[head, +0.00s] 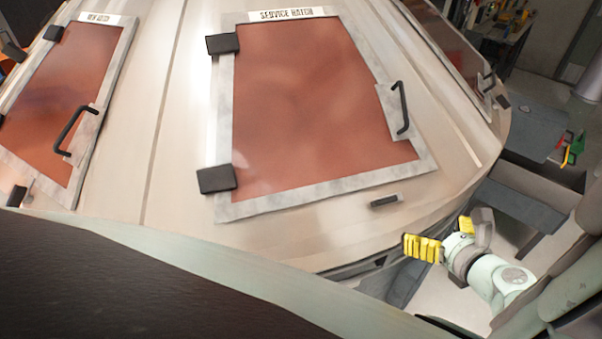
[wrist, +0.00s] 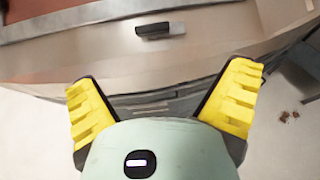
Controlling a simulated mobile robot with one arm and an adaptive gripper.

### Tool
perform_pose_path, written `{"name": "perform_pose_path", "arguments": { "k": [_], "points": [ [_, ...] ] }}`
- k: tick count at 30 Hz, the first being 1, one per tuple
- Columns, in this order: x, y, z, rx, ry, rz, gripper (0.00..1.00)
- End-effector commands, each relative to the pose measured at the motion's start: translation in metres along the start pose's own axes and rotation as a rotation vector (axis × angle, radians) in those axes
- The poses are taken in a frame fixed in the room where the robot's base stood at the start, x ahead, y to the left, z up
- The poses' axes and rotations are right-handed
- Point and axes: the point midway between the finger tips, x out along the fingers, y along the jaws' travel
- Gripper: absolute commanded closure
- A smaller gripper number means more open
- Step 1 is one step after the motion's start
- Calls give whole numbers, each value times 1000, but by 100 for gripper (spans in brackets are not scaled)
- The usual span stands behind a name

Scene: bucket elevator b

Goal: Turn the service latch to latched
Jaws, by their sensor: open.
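The service hatch (head: 310,110) is a reddish panel in a pale frame, labelled SERVICE HATCH, on the curved metal housing. A small dark latch (head: 385,201) on a light plate sits just below the hatch frame's lower right part, lying roughly level. The latch also shows in the wrist view (wrist: 154,30), at top centre, beyond the fingertips. My gripper (head: 440,236) is at the lower right, below and right of the latch and apart from it. Its yellow-padded fingers (wrist: 164,95) are spread wide with nothing between them.
The hatch has a black handle (head: 401,108) at right and two dark hinges at left. Another hatch (head: 58,95) with a handle is at far left. A grey platform (head: 535,130) and a bench with coloured items lie to the right. Pale floor shows below the housing.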

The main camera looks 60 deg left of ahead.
Motion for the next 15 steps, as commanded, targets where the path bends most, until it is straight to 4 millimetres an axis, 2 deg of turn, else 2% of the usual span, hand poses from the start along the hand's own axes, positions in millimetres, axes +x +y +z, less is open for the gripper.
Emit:
{"name": "perform_pose_path", "arguments": {
  "k": [3,8,15],
  "points": [
    [2,9,1,22,-10,42,0],
    [12,9,5,22,-14,44,0],
    [41,11,5,21,-11,47,0]
  ]
}}
